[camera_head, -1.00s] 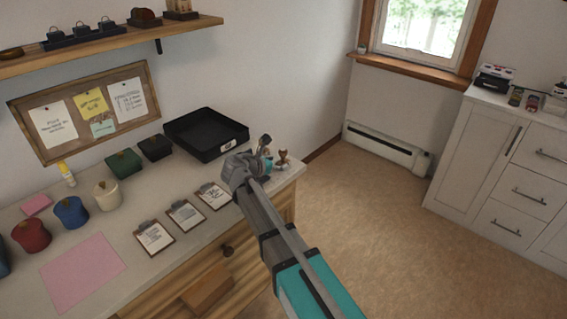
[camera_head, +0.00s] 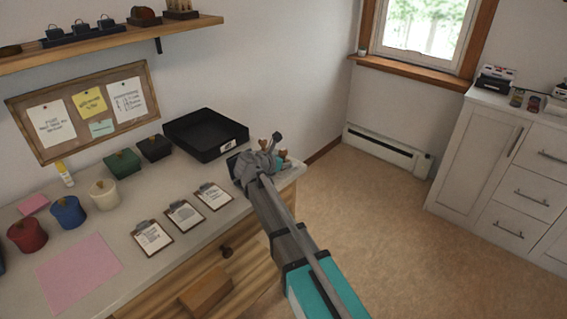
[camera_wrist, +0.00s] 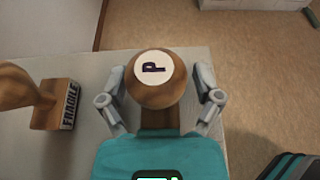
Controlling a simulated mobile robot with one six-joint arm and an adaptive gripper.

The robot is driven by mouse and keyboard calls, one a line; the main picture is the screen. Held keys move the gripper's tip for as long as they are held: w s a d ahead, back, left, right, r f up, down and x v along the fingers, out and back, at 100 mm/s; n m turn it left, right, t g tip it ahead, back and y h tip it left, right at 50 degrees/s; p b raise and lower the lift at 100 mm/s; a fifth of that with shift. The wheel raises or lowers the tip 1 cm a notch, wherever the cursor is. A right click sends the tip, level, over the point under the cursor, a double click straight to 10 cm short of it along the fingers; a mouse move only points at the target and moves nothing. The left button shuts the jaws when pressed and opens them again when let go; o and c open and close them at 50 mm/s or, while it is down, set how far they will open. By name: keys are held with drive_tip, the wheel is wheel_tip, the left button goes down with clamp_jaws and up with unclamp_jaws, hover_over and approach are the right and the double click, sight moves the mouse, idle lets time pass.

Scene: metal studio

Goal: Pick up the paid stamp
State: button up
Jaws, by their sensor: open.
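My gripper (camera_wrist: 160,82) is open, one finger on each side of the knob, with small gaps showing. The knob hides the base of this stamp, so its printed word does not show. A second wooden stamp marked FRAGILE (camera_wrist: 70,104) stands to the left, outside the fingers. In the head view my gripper (camera_head: 262,158) is at the right end of the counter and covers most of the stamps.
A black tray (camera_head: 203,152) lies just left of my gripper at the back of the counter (camera_head: 145,205). Several clipboards (camera_head: 184,214) lie in front of it. Coloured lidded pots stand farther left. The counter's right edge is close, with open floor beyond.

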idle(0.4)
clamp_jaws()
